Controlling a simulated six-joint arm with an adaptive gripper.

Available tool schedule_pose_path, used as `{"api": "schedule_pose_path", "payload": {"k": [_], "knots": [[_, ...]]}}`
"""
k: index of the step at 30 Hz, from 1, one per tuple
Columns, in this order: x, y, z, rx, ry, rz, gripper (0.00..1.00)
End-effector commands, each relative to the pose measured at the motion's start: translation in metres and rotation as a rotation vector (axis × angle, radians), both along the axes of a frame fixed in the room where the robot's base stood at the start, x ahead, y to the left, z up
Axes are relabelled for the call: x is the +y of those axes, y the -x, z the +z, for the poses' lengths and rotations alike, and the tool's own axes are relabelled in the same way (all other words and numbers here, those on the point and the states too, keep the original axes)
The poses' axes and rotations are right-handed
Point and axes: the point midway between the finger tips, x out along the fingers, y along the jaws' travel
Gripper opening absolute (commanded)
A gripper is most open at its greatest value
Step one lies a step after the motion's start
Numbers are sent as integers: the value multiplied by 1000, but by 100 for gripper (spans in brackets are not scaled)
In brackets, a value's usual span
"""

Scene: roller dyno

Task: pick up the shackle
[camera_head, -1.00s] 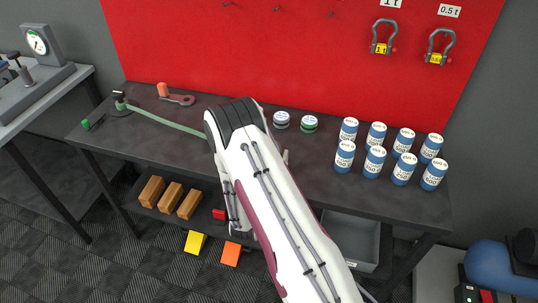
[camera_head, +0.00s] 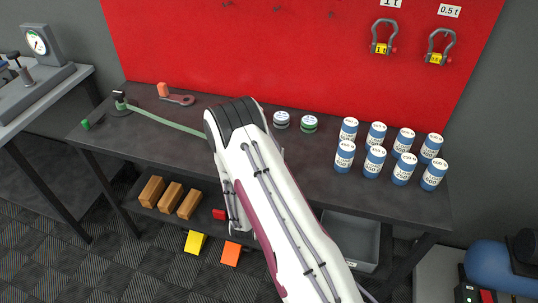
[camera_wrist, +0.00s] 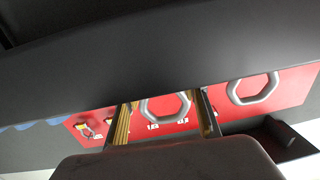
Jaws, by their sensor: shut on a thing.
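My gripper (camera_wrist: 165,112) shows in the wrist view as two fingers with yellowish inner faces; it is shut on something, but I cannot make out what. A grey ring (camera_wrist: 186,104) appears between the fingers in that view, against the red panel, and I cannot tell whether they touch it. In the head view my arm hides the gripper and whatever it holds over the middle of the bench. Two grey shackles hang on the red panel, one tagged 1 t (camera_head: 372,35) and one tagged 0.5 t (camera_head: 451,46).
Several blue-and-white cans (camera_head: 375,161) stand at the bench's right. Two small round tins (camera_head: 309,123) stand at the back middle. A green strap (camera_head: 165,121) and an orange-ended link (camera_head: 164,90) lie left. The dark bench (camera_head: 320,185) is bare just right of my arm.

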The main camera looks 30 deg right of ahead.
Motion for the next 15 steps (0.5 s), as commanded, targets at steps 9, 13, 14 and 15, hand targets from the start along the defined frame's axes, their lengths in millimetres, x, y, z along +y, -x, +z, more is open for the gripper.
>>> {"api": "schedule_pose_path", "payload": {"k": [9, 13, 14, 15], "knots": [[0, 0, 21, -3, 1, 0, 17], [0, 0, 34, -4, 1, 0, 17], [0, 0, 38, -4, 1, 0, 17], [0, 0, 42, -4, 1, 0, 17]]}}
